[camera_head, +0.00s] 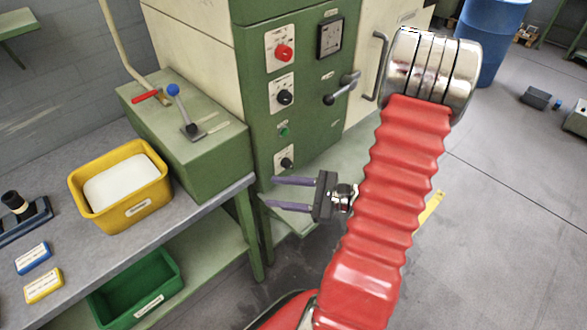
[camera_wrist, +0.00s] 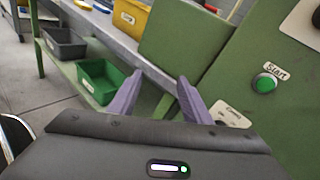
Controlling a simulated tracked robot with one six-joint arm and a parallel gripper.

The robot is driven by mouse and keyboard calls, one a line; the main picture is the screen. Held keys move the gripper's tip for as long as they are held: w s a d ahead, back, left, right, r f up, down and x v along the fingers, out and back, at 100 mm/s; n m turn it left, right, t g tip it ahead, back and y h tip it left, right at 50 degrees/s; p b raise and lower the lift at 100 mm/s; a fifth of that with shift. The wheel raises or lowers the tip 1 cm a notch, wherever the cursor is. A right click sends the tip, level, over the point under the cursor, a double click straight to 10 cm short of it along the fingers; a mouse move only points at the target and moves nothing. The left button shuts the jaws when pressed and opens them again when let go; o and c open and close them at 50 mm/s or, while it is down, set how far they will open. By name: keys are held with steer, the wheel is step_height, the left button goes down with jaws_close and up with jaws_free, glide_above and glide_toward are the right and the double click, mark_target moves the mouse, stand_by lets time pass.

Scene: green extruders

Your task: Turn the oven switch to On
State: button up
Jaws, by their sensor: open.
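A green cabinet has a control panel (camera_head: 303,95) on its front. From top to bottom it carries a red knob (camera_head: 284,52), a black knob (camera_head: 285,97), a small green button (camera_head: 284,132) and a lower black knob (camera_head: 286,162). I cannot read which one is the oven switch or how it is set. My gripper (camera_head: 270,192) has two purple fingers, apart and empty, just below the lower knob in the head view. In the wrist view my gripper (camera_wrist: 160,76) points past the green Start button (camera_wrist: 264,84), and a knob plate (camera_wrist: 230,113) is partly hidden behind the right finger.
A grey bench (camera_head: 216,196) on the left holds a yellow bin (camera_head: 150,211), with a green bin (camera_head: 160,275) on the shelf below. A green box (camera_head: 217,152) with a blue-tipped lever (camera_head: 182,110) stands beside the cabinet. Handles (camera_head: 341,89) stick out right of the panel.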

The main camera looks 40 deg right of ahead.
mark_target(292, 168)
steer(key=s+d+f+m+t+h, duration=0.2)
steer(key=d+f+m+h, duration=0.1)
steer(key=d, duration=0.3)
steer(key=s+d+f+m+t+h, duration=0.2)
steer(key=s+d+f+m+h, duration=0.1)
steer(key=d+f+m+h, duration=0.1)
steer(key=d+m+h, duration=0.1)
steer(key=d+m, duration=0.1)
steer(key=shift+d+h, duration=0.35)
steer(key=shift+h, duration=0.05)
steer(key=shift+w+a, duration=0.15)
steer(key=shift+w, duration=3.3)
steer(key=shift+w+a, duration=0.1)
steer(key=shift+w, duration=3.3)
steer(key=shift+d, duration=0.1)
steer(key=c, duration=1)
